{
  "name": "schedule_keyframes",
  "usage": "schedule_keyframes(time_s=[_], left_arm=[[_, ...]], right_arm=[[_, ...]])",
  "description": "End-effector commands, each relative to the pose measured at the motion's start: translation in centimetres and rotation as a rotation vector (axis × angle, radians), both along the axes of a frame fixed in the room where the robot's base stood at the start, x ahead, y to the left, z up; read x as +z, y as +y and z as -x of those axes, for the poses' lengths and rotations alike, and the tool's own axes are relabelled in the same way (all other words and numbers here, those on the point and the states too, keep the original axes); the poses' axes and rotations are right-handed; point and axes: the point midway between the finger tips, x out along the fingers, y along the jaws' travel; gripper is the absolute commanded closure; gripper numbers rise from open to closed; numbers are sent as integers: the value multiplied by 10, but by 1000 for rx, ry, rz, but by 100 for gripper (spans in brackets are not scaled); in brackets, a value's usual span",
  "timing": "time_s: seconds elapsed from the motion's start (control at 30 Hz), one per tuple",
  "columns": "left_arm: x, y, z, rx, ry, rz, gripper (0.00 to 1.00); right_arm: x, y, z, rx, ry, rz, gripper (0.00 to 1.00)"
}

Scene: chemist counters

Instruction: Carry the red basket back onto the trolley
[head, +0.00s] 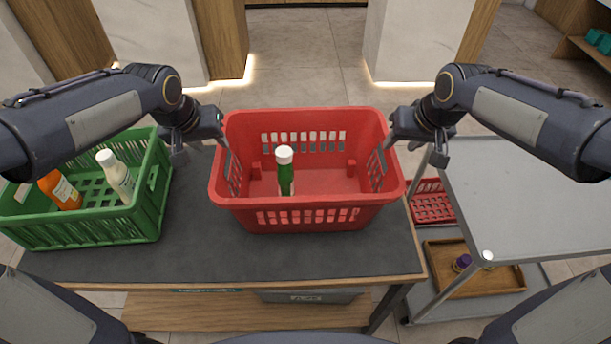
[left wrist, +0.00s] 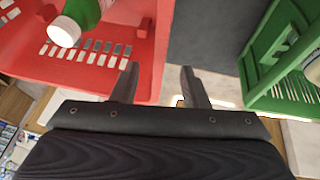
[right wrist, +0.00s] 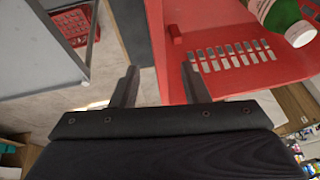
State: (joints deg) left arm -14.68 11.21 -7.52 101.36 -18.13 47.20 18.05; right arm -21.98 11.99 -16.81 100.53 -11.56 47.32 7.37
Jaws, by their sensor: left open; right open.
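The red basket (head: 300,214) stands upright on the dark counter top (head: 190,262), with a green bottle with a white cap (head: 285,178) standing inside. My left gripper (head: 205,152) is open at the basket's left side wall, which also shows in the left wrist view (left wrist: 150,50). My right gripper (head: 415,148) is open at the right side wall, seen too in the right wrist view (right wrist: 160,50). In each wrist view one finger is at or over the wall and the other outside; contact cannot be told. The grey trolley (head: 540,200) stands right of the counter.
A green basket (head: 95,232) with an orange bottle (head: 62,190) and a white bottle (head: 116,178) stands left on the counter. The trolley's top is bare where visible. Lower down are another red basket (head: 432,208) and a wooden tray (head: 490,280).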

Motion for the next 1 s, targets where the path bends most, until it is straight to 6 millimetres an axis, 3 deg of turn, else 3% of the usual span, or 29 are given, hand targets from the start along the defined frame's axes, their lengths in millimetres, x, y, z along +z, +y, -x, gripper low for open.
schedule_keyframes(time_s=[0.6,1.0], left_arm=[[-67,-8,-27,-1,4,0,59],[-71,-9,-30,0,1,0,61]], right_arm=[[-67,11,-26,0,4,0,59],[-71,12,-29,1,1,-1,60]])
